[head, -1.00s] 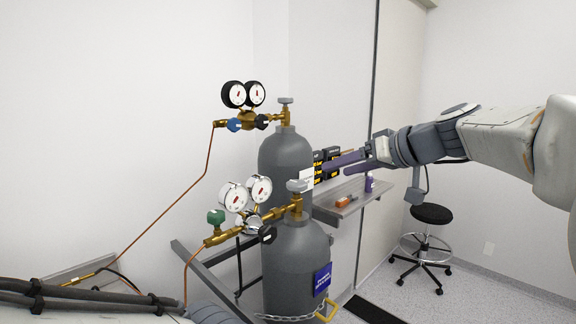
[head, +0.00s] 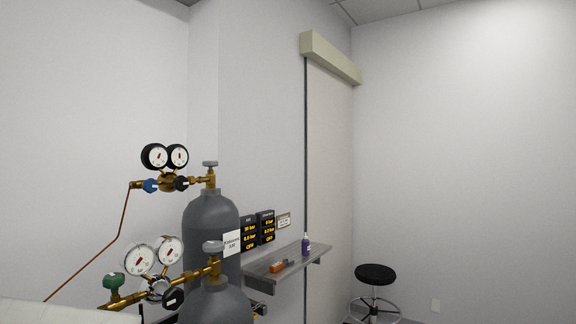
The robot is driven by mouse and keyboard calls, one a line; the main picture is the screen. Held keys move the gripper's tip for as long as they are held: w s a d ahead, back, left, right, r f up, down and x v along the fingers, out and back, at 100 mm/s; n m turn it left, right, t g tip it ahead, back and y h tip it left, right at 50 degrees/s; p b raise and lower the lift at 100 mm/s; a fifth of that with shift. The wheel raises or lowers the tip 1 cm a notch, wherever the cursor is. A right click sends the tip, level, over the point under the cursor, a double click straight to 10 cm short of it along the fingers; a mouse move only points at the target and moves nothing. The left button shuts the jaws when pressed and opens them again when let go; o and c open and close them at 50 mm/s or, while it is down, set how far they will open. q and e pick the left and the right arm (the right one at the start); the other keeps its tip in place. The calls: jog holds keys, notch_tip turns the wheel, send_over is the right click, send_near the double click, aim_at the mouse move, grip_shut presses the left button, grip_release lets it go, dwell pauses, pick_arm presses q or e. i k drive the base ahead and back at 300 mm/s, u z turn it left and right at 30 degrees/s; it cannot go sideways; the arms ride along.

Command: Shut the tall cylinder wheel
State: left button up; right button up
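The taller grey cylinder (head: 211,222) stands at the back, with a label on its side. Its grey wheel (head: 210,164) sits on top of a brass valve, which joins a regulator with two black-rimmed gauges (head: 165,156). A second grey cylinder (head: 215,304) is in front and lower in view, with its own grey wheel (head: 213,247) and white gauges (head: 155,255). Nothing touches either wheel. Neither of my grippers shows in the head view.
A grey wall shelf (head: 285,264) holds an orange-and-dark item (head: 278,267) and a purple bottle (head: 306,244). Lit display boxes (head: 257,229) hang above it. A black stool (head: 375,275) stands at the right. A copper pipe (head: 104,254) runs down at the left.

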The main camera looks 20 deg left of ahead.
aim_at(210, 164)
jog(key=z, duration=0.3)
jog(key=i, duration=3)
jog(key=u, duration=3.5)
